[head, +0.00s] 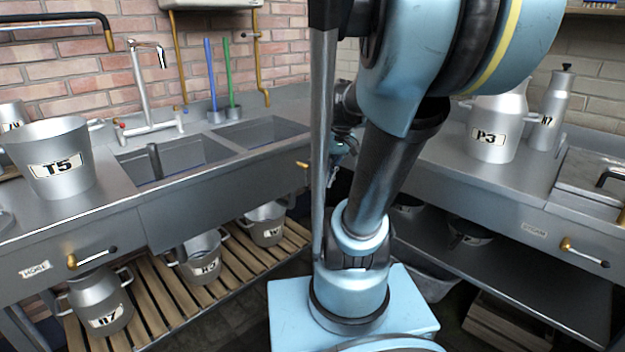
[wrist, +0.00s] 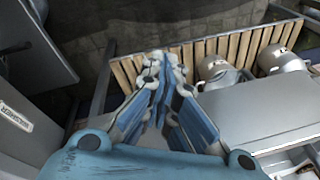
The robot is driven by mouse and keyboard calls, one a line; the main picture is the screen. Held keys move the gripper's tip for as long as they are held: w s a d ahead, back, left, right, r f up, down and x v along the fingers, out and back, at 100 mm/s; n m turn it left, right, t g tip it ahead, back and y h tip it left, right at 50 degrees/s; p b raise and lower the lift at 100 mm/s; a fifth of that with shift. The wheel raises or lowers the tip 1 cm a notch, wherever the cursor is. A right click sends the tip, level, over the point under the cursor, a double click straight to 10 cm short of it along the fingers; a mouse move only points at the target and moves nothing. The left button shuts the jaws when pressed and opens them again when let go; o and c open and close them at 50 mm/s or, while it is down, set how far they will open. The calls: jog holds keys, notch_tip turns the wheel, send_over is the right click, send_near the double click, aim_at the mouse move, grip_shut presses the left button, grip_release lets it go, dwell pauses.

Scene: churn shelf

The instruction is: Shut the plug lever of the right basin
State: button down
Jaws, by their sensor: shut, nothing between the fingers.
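The right basin (head: 262,131) is sunk in the steel counter at the back, right of the left basin (head: 180,158). A small brass lever (head: 302,164) shows on the counter front near the right basin, at the edge of my arm. Most of it is hidden, so I cannot tell its position. My gripper (head: 336,172) is just right of that lever in the head view, partly covered by my arm. In the wrist view my gripper (wrist: 163,68) has its fingers together and empty, above the floor and slatted rack. I cannot make out the lever clearly there.
A slatted rack (head: 150,297) with several metal churns runs under the counter. A brass lever (head: 92,257) sits at the front left, another (head: 585,252) at the right beside a steam label. A churn marked P3 (head: 497,128) stands on the right counter. The slatted rack also shows in the wrist view (wrist: 240,45).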

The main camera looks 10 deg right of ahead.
jog(key=w+d+n+y, duration=0.1)
jog(key=w+d, duration=0.3)
jog(key=w, duration=0.3)
jog(key=w+d+r+n+y, duration=0.1)
jog(key=w+d, duration=0.3)
jog(key=w, duration=0.4)
jog(key=w+d+r+n+y, duration=0.1)
jog(key=w+d+n+y, duration=0.1)
jog(key=w, duration=0.5)
jog(key=shift+w+d+t+y, duration=0.35)
jog(key=shift+d+y, duration=0.15)
jog(key=shift+d, duration=0.7)
jog(key=x, duration=2)
jog(key=shift+s+f, duration=0.1)
